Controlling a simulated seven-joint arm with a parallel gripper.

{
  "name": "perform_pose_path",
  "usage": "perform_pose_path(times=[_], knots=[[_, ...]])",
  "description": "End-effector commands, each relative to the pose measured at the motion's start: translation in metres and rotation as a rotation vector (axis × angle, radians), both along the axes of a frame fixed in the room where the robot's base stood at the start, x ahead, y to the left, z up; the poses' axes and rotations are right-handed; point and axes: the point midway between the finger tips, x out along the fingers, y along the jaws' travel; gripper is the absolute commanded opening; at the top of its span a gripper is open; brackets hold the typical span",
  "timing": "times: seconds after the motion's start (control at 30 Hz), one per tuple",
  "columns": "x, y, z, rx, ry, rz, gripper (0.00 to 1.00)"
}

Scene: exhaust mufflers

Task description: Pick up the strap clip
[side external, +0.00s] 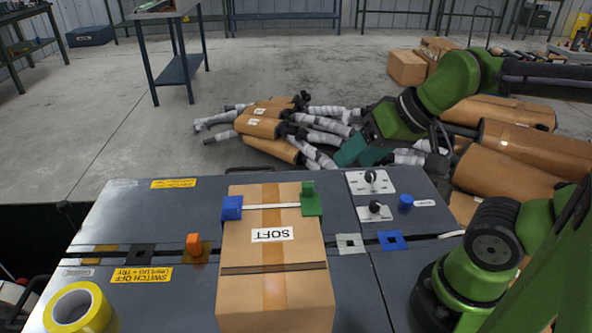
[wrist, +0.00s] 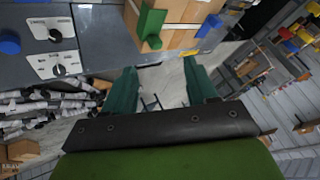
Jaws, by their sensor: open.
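A white strap (side external: 272,206) crosses the top of a cardboard box marked SOFT (side external: 275,270). A blue clip-like block (side external: 232,208) sits at its left end and a green one (side external: 311,199) at its right end. I cannot tell which block is the strap clip. The green block also shows near the top of the wrist view (wrist: 152,22). My gripper (side external: 358,150) hangs beyond the table's far edge, apart from both blocks. In the wrist view its teal fingers (wrist: 160,88) are spread with nothing between them.
The grey table (side external: 130,225) holds an orange block (side external: 194,244), a yellow tape roll (side external: 78,308), a blue knob (side external: 406,203) and white switch plates (side external: 371,182). Wrapped mufflers (side external: 265,127) lie on the floor behind. The table's left part is mostly clear.

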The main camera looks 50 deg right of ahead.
Motion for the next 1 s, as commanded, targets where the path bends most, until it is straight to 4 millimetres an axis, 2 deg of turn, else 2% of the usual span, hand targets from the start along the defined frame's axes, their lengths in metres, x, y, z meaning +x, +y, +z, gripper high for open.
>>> perform_pose_path(times=[0.2, 0.37, 0.47, 0.6, 0.73, 0.87, 1.0], knots=[[0.0, 0.002, -0.001, 0.0, 0.004, 0.01, 0.57], [0.011, 0.013, -0.016, 0.0, 0.091, 0.056, 0.57], [0.036, 0.025, -0.016, -0.005, 0.153, 0.098, 0.57], [0.081, 0.047, -0.014, -0.005, 0.256, 0.121, 0.57], [0.125, 0.071, -0.021, -0.01, 0.356, 0.107, 0.57], [0.167, 0.1, -0.036, -0.028, 0.451, 0.068, 0.57], [0.207, 0.134, -0.06, -0.058, 0.542, -0.005, 0.57]])
